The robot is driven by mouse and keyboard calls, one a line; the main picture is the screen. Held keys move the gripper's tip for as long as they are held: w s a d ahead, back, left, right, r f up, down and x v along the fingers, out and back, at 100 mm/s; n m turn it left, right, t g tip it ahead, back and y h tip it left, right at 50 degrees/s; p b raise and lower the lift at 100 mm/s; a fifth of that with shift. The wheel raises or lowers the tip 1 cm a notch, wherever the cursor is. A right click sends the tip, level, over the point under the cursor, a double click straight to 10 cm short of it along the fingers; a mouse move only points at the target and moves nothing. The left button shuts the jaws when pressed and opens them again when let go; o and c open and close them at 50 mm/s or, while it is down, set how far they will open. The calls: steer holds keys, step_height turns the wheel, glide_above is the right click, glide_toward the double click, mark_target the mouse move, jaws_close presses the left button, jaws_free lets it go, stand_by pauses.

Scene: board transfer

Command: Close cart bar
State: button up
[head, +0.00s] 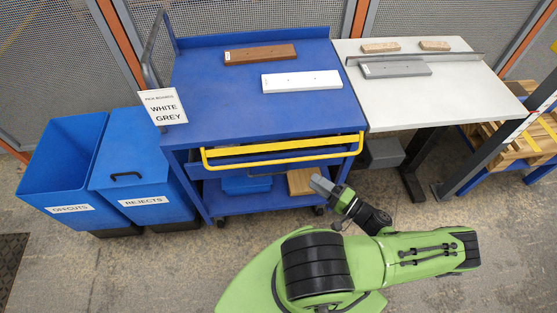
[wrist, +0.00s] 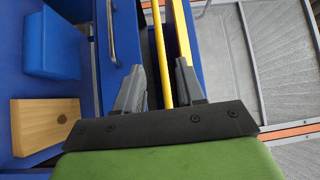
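The yellow cart bar (head: 285,156) runs across the front of the blue cart (head: 210,105), just below its top. It is a long frame with an upper and a lower rail, and it stands out from the cart front. My gripper (head: 328,186) is low in front of the cart's right half, below the bar in the head view. In the wrist view my gripper (wrist: 159,78) is open, with its two grey fingers apart. A yellow rail of the bar (wrist: 162,50) passes between the fingers in that picture. I cannot tell whether they touch it or how far beyond them it lies.
A brown board (head: 260,54) and a white board (head: 302,81) lie on the cart top. A wooden block (head: 301,181) and a blue bin (head: 246,185) sit on its lower shelf. A white table (head: 430,100) adjoins on the right, and blue bins (head: 140,180) stand left.

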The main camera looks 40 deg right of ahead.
mark_target(284, 160)
steer(key=w+a, duration=0.1)
steer(key=w, duration=0.7)
steer(key=w+a, duration=0.1)
steer(key=w, duration=0.4)
steer(key=shift+w+a+r+b, duration=0.1)
steer(key=shift+a+r+b, duration=0.2)
steer(key=shift+c, duration=0.5)
jaws_close()
